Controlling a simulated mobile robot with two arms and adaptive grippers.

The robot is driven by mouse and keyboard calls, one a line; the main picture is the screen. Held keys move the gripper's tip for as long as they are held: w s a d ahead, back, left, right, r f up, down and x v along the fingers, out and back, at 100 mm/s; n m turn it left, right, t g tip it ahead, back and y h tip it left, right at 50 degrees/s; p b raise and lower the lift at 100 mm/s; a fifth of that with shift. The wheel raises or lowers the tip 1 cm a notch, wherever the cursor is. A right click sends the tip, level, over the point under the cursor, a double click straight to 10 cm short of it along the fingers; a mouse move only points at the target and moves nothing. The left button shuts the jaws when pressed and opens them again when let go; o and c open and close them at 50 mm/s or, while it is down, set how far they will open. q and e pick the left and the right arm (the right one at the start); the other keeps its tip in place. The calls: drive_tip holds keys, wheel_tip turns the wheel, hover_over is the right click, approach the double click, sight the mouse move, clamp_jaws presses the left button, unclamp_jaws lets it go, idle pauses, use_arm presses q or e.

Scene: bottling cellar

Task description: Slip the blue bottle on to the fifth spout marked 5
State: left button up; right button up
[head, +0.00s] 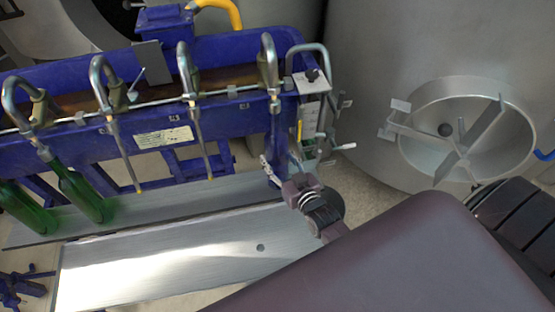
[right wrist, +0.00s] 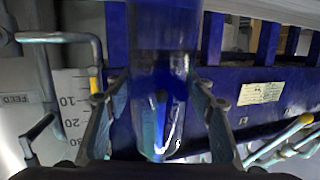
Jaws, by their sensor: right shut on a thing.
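My right gripper (head: 275,171) is shut on the blue bottle (head: 276,135), below the rightmost visible spout (head: 268,62) of the blue filling machine. The bottle stands roughly upright in line with that spout. I cannot tell whether the spout's tube is inside its neck. In the right wrist view the blue, see-through bottle (right wrist: 165,60) fills the space between the two fingers (right wrist: 160,115). The spout numbers are too small to read. My left gripper is not in view.
Two green bottles (head: 80,195) (head: 25,208) are at the left spouts. Two spouts between them and the blue bottle hang empty (head: 188,65). A metal shelf (head: 175,203) runs below. A scale plate (head: 311,84) and bent pipe stand just right of the bottle; a steel tank (head: 365,70) is beyond.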

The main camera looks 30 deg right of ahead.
drive_tip(key=shift+s+f+b, duration=0.1)
drive_tip(key=shift+f+b, duration=0.7)
drive_tip(key=shift+f, duration=0.1)
idle(0.8)
drive_tip(key=o, duration=1.6)
drive_tip(key=shift+o, duration=0.5)
drive_tip(key=shift+s+f, duration=0.15)
drive_tip(key=shift+f, duration=0.05)
drive_tip(key=s+r, duration=0.2)
drive_tip(key=s, duration=0.9)
drive_tip(key=shift+s+r, duration=0.25)
drive_tip(key=shift+s, duration=0.1)
